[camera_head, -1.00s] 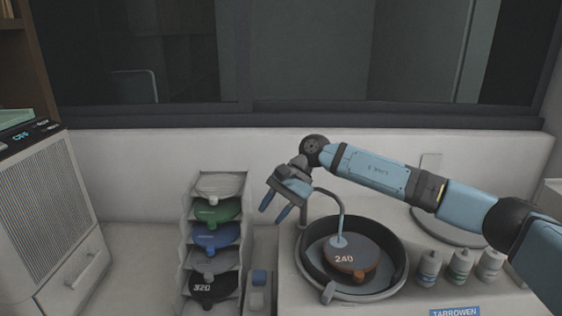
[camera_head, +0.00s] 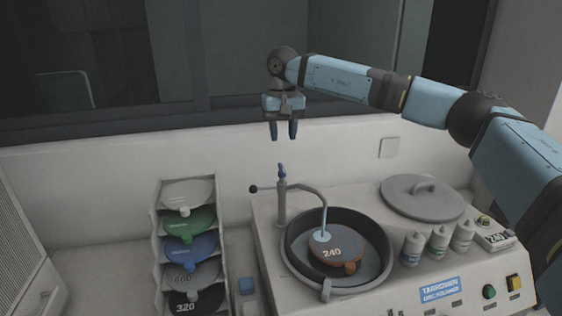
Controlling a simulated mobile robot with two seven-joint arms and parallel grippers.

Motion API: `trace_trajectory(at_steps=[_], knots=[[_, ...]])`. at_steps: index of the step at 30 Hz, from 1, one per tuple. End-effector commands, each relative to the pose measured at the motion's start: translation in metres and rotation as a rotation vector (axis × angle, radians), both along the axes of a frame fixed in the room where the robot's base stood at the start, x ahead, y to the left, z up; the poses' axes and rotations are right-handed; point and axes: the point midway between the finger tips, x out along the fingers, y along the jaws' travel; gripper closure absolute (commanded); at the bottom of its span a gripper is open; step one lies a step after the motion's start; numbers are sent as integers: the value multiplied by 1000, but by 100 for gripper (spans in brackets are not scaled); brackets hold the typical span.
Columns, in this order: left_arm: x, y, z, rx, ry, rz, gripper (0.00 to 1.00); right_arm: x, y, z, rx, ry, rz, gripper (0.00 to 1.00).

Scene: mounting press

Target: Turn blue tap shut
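A thin curved spout runs from the post to over the bowl (camera_head: 290,262). My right gripper (camera_head: 284,136) points straight down above the tap, with a clear gap between them. Its two blue fingertips are apart, with nothing between them. My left gripper is not in view.
An orange-edged disc marked 240 (camera_head: 350,243) lies in the bowl. A round grey lid (camera_head: 420,203) and several small bottles (camera_head: 438,241) are on the machine's right side. A rack of coloured discs (camera_head: 158,233) stands at the left. A wall is close behind.

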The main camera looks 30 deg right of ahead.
Motion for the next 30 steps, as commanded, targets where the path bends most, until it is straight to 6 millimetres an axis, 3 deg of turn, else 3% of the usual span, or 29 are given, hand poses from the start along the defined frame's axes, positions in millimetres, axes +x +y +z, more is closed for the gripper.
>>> trace_trajectory(at_steps=[6,12,18,26,30], knots=[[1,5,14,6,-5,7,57,-1,0,-46,-1,3,0,63],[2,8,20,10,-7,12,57,0,0,-76,1,2,-1,63],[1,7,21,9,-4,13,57,0,0,-89,1,1,-1,63],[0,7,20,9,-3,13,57,0,0,-90,1,0,-1,63],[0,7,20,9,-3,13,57,0,0,-90,1,0,-1,95]])
